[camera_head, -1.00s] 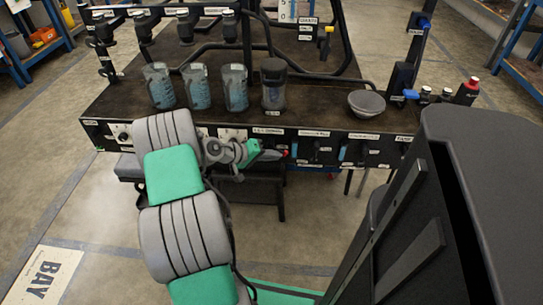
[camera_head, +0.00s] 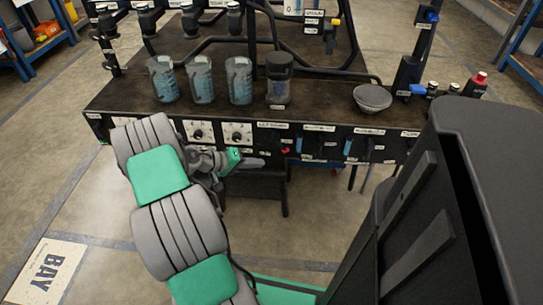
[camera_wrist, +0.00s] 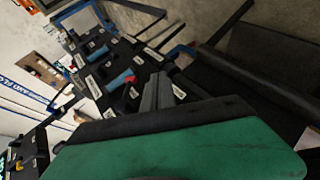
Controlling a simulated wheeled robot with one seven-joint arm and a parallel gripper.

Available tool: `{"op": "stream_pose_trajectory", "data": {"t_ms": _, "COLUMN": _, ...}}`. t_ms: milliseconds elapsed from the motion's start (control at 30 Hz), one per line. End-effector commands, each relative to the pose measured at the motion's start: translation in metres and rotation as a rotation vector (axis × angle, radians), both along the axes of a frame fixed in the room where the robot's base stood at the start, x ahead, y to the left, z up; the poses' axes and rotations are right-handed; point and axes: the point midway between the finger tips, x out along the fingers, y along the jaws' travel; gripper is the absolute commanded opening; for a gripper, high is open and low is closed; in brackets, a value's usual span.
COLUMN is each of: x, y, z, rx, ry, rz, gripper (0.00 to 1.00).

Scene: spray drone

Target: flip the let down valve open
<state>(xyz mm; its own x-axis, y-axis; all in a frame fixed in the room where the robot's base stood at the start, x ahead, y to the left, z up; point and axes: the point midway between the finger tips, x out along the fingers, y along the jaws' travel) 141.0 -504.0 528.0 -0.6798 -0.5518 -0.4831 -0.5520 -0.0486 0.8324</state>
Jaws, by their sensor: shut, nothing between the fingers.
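The bench's front panel (camera_head: 391,149) carries several labelled switches and small levers. The labels are too small to read, so I cannot tell which is the let down valve. My gripper (camera_head: 256,163) is shut and empty, in front of and slightly below the panel, left of the red-tipped lever. In the wrist view, my gripper's fingers (camera_wrist: 160,92) are together.
Several blue-tinted beakers (camera_head: 202,82), a dark-lidded jar (camera_head: 278,82) and a grey bowl (camera_head: 372,97) stand on the bench top. A blue-handled valve (camera_head: 417,89) and a red-capped bottle (camera_head: 475,85) are at right. Yellow-handled valve (camera_head: 335,22) stands behind. Floor in front is partly open.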

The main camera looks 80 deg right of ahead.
Motion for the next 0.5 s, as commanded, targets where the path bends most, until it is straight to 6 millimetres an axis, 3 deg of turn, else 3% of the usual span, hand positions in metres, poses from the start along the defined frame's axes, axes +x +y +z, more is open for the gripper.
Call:
{"op": "stream_pose_trajectory", "data": {"t_ms": 200, "x": 0.03, "y": 0.018, "z": 0.007, "rx": -0.005, "ry": -0.002, "rz": 0.003, "gripper": 0.0}}
{"op": "stream_pose_trajectory", "data": {"t_ms": 500, "x": 0.034, "y": 0.02, "z": 0.007, "rx": -0.008, "ry": -0.003, "rz": 0.001, "gripper": 0.0}}
